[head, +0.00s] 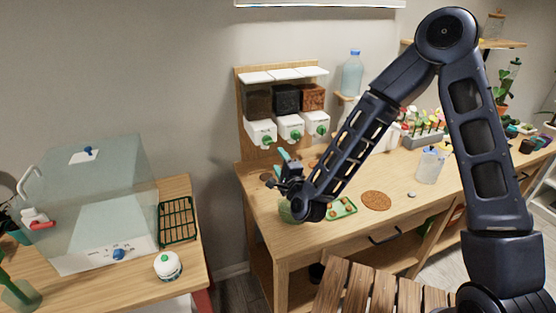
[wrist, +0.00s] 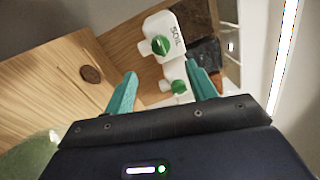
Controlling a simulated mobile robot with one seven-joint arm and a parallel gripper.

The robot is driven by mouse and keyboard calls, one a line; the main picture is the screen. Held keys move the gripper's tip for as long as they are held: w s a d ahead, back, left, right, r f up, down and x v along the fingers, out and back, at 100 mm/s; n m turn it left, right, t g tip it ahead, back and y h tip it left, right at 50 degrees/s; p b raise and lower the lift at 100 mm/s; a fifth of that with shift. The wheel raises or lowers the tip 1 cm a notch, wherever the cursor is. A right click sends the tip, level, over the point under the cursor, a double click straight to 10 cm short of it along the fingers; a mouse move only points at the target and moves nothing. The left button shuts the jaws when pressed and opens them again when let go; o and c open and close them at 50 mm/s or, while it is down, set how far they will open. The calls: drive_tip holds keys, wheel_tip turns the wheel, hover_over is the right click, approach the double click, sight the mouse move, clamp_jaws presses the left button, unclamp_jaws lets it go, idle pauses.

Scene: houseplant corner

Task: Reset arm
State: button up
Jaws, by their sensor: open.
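My gripper (head: 286,170) is at the end of my arm, above the left end of the wooden workbench (head: 258,217) in the head view. In the wrist view its two teal fingers (wrist: 160,92) are spread apart with nothing between them. Beyond the fingers is a white soil dispenser (wrist: 163,32) with a green knob; the fingers look apart from it. My forearm hides part of the bench behind it in the head view.
Dispensers (head: 290,128) stand at the bench's back left. A green tray (head: 341,208) and a cork mat (head: 376,200) lie near its front. A clear bottle (head: 430,165) stands farther right. A translucent box (head: 90,200) and a dark rack (head: 177,222) are on the left table.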

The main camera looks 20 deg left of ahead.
idle(0.4)
drive_tip(key=w+d+r+n+g+h, duration=0.1)
drive_tip(key=w+d+r+n, duration=0.15)
drive_tip(key=w+d, duration=0.3)
drive_tip(key=w+d+r+n+g+h, duration=0.1)
drive_tip(key=w+d+r+n, duration=0.1)
drive_tip(key=w+d+n, duration=0.3)
drive_tip(key=w+d+r+n+g+h, duration=0.1)
drive_tip(key=w+d+r+h, duration=0.15)
drive_tip(key=d, duration=0.65)
drive_tip(key=w+d+r+n+g+h, duration=0.1)
drive_tip(key=w+d+r+h, duration=0.2)
drive_tip(key=d, duration=0.6)
drive_tip(key=s+d+r+n+g+h, duration=0.1)
drive_tip(key=s+d+r+h, duration=0.2)
drive_tip(key=d, duration=0.6)
drive_tip(key=s+d+r+g+h, duration=0.1)
drive_tip(key=s+d+r, duration=0.1)
drive_tip(key=s+d, duration=0.45)
drive_tip(key=s+d+r+g+h, duration=0.1)
drive_tip(key=s+d+r+g, duration=0.1)
drive_tip(key=s+d, duration=1)
drive_tip(key=shift+d+r+g+h, duration=0.3)
drive_tip(key=shift+d+h, duration=0.05)
drive_tip(key=shift+d, duration=0.85)
drive_tip(key=shift+n, duration=0.25)
